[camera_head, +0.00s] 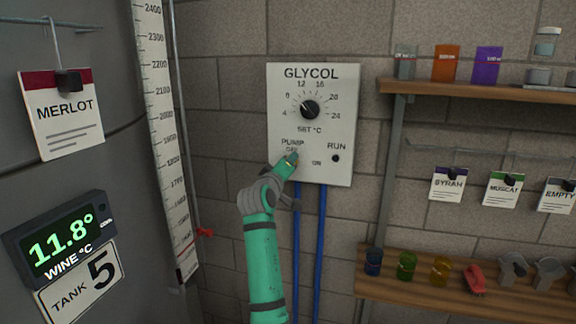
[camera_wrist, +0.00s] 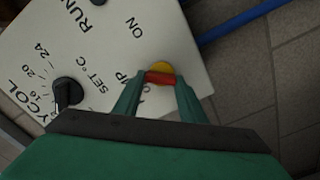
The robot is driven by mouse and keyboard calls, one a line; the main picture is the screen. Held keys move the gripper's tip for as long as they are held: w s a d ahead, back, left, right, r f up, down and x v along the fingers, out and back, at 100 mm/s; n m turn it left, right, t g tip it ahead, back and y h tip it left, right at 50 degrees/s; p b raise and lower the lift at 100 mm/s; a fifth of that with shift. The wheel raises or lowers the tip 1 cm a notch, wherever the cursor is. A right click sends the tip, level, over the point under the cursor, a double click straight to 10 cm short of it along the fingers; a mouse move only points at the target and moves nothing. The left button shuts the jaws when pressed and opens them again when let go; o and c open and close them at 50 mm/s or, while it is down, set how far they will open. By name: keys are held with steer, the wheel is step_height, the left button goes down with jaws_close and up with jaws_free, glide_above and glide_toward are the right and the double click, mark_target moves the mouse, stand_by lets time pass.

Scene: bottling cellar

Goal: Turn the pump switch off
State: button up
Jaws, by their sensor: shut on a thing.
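The white glycol panel (camera_head: 342,110) is on the brick wall, with PUMP, OFF and ON lettering at its lower part. My gripper (camera_head: 291,160) reaches up to its lower left, just under the PUMP label, and hides most of the pump switch there. In the wrist view, my gripper (camera_wrist: 160,80) has its two green fingertips shut on the pump switch, a small red piece (camera_wrist: 159,78) with a round yellow part (camera_wrist: 162,66) behind it. The ON lettering is apart from the fingers. I cannot tell which way the switch points.
A dial with a black knob (camera_head: 310,110) is above my gripper, and the RUN lamp (camera_head: 335,158) to its right looks dark. Blue pipes (camera_head: 319,240) run down below the panel. Shelves (camera_head: 460,92) are at the right; a tank with a wine display (camera_head: 60,240) is at the left.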

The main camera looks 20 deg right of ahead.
steer(key=shift+a+f+n, duration=0.1)
steer(key=shift+n, duration=3.5)
steer(key=o, duration=1.1)
steer(key=shift+c, duration=0.2)
steer(key=v, duration=1)
steer(key=shift+s+a, duration=0.25)
steer(key=shift+s, duration=0.05)
steer(key=shift+w, duration=0.1)
